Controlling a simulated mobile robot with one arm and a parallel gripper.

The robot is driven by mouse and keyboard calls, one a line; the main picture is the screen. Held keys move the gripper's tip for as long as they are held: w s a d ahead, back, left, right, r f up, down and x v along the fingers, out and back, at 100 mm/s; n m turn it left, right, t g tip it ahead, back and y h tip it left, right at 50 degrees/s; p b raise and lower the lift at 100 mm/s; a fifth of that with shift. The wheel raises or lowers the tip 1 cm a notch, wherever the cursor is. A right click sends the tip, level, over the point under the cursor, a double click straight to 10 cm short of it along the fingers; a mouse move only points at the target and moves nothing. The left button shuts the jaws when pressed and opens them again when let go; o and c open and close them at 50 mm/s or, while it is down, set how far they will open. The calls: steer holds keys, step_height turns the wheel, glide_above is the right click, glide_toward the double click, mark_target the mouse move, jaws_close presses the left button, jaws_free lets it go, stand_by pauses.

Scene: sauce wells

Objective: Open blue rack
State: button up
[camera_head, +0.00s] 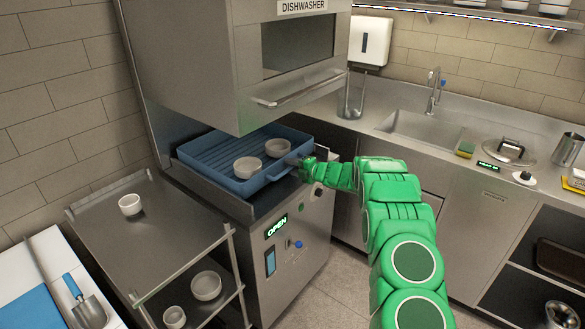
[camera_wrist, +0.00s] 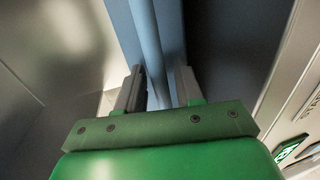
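The blue rack (camera_head: 205,161) is a shallow tray on the dishwasher's deck, under the raised hood, with its front part showing outside. Two light bowls stand in it, one on the left (camera_head: 247,167) and one on the right (camera_head: 278,148). My gripper (camera_head: 298,161) is at the rack's right front side, by its blue handle. In the wrist view, the two grey fingers (camera_wrist: 159,80) are apart, with blue bars of the rack (camera_wrist: 168,30) between them. I cannot tell whether they press on the handle. The fingertips are partly hidden in the head view.
The dishwasher hood (camera_head: 235,60) is up, and its front panel shows a lit "OPEN" sign (camera_head: 277,226). A metal cart (camera_head: 140,240) with bowls stands at front left. A sink counter (camera_head: 440,140) is on the right. The floor between them has free room.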

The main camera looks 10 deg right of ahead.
jaws_close()
steer(key=shift+d, duration=0.1)
steer(key=f+v, duration=0.2)
steer(key=v, duration=1.1)
steer(key=s+f+v, duration=0.1)
steer(key=f+v, duration=0.2)
steer(key=v, duration=1)
steer(key=shift+s+d+f, duration=0.2)
steer(key=shift+d+f, duration=0.15)
steer(key=shift+d, duration=0.2)
steer(key=shift+o, duration=0.6)
jaws_free()
steer(key=shift+r, duration=0.1)
steer(key=v, duration=0.7)
steer(key=shift+s+d, duration=0.25)
steer(key=shift+d, duration=0.05)
